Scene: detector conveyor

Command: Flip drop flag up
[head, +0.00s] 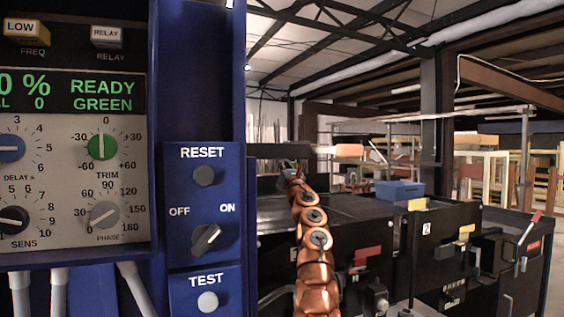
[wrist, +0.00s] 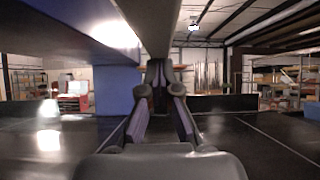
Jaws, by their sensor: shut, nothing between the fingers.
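Contact cannot be told. In the wrist view my gripper (wrist: 158,72) is shut and empty, its fingertips together under a pale overhead beam (wrist: 152,25).
The blue control cabinet (head: 199,100) with its RESET, OFF/ON and TEST panel stands close on the left. Black conveyor bins with red and yellow tabs (head: 466,233) line the right. A blue box (head: 400,190) sits on top. The dark belt (wrist: 255,145) beside my gripper is clear.

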